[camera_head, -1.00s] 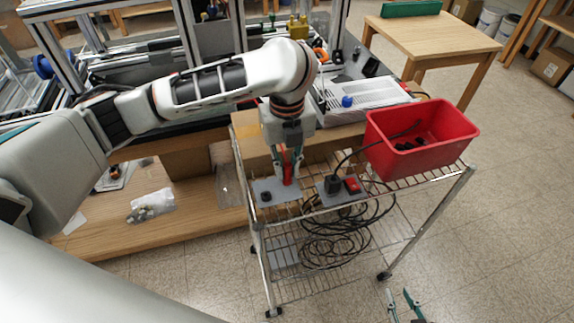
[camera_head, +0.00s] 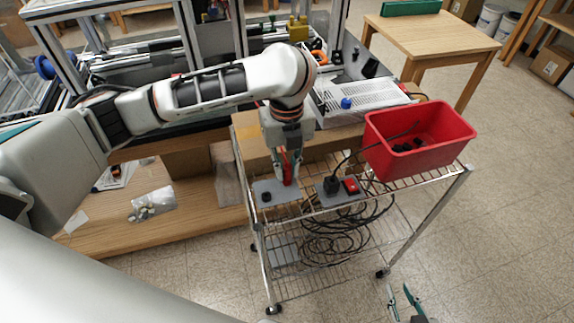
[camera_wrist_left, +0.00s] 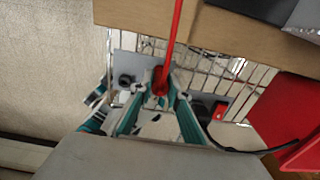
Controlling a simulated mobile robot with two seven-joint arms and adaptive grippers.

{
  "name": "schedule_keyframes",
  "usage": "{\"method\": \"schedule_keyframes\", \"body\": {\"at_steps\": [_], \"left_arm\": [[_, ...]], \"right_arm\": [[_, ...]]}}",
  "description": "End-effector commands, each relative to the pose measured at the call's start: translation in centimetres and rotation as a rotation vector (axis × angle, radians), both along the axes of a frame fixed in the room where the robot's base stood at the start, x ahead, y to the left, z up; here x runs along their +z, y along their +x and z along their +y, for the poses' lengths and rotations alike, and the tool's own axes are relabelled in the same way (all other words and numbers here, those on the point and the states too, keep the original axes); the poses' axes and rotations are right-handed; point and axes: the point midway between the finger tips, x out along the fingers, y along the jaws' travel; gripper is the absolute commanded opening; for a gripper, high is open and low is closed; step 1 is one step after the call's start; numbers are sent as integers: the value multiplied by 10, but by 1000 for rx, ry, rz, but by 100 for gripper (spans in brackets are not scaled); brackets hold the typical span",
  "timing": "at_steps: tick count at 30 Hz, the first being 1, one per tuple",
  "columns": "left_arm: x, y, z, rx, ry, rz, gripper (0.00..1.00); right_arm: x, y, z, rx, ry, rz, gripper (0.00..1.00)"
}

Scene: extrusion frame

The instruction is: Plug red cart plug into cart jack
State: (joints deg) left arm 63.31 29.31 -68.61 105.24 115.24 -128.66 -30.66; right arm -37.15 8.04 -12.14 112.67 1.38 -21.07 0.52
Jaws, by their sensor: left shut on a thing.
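My left gripper (camera_head: 287,168) is shut on the red plug (camera_head: 288,179), which points down at the right part of a small grey plate (camera_head: 281,196) on the wire cart. In the left wrist view the red plug (camera_wrist_left: 160,80) sits between the fingertips, with its red cable (camera_wrist_left: 175,32) running upward. A round black socket-like part (camera_head: 266,196) is on the same plate, left of the plug. The spot under the plug is hidden, so I cannot tell whether it is seated in a jack. My right gripper (camera_head: 405,302) is open and empty at the bottom right.
A second grey plate (camera_head: 325,199) on the cart holds a black plug (camera_head: 331,184) and a red switch (camera_head: 351,186). A red bin (camera_head: 420,158) stands on the cart's right. Coiled black cables (camera_head: 335,245) lie on the lower shelf. A cardboard box (camera_head: 252,143) is behind the gripper.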

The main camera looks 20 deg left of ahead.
Motion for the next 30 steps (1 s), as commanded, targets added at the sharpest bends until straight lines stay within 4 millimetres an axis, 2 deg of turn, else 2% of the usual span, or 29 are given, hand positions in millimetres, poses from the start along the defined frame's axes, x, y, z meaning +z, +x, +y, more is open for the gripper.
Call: {"method": "schedule_keyframes", "body": {"at_steps": [14, 30], "left_arm": [[0, 0, 0, 0, 0, 0, 0], [0, 0, 0, 0, 1, -1, 0]], "right_arm": [[-4, -2, 0, 1, -1, 8, 25], [5, -2, 0, 0, 1, 6, 25]]}}
